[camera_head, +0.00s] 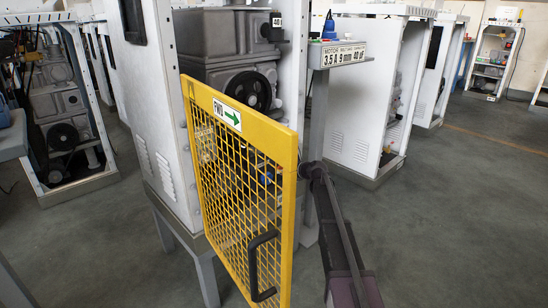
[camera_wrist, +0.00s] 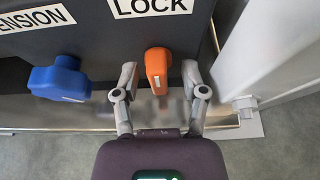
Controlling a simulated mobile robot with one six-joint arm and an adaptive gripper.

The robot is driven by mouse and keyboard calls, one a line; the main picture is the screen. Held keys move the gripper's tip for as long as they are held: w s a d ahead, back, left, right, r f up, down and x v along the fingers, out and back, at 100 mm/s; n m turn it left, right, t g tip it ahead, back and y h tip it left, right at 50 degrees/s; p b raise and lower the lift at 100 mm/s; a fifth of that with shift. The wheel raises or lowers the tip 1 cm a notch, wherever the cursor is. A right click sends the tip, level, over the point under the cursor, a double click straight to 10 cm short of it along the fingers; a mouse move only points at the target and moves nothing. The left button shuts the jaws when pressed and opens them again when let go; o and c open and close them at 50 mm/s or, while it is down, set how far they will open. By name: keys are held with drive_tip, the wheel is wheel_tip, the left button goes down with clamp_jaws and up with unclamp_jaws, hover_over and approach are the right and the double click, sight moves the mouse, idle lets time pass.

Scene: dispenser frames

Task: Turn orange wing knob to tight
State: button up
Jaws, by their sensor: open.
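In the wrist view the orange wing knob (camera_wrist: 158,66) sticks out from a dark panel, under a white label reading LOCK (camera_wrist: 150,7). Its narrow wing points toward the camera. My gripper (camera_wrist: 160,77) is open, with one finger on each side of the knob. A small gap shows between the knob and each fingertip. In the head view the yellow mesh door hides the gripper and the orange knob.
A blue knob (camera_wrist: 60,80) sits left of the orange one, under a partly cut-off label. A pale post (camera_wrist: 265,50) stands close on the right. In the head view the yellow mesh door (camera_head: 289,190) stands open beside my arm, in front of the white cabinet (camera_head: 165,120).

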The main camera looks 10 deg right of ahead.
drive_tip(key=shift+s+r+p, duration=0.1)
drive_tip(key=shift+r+p, duration=4.4)
drive_tip(key=shift+r, duration=0.05)
drive_tip(key=shift+r+p, duration=0.35)
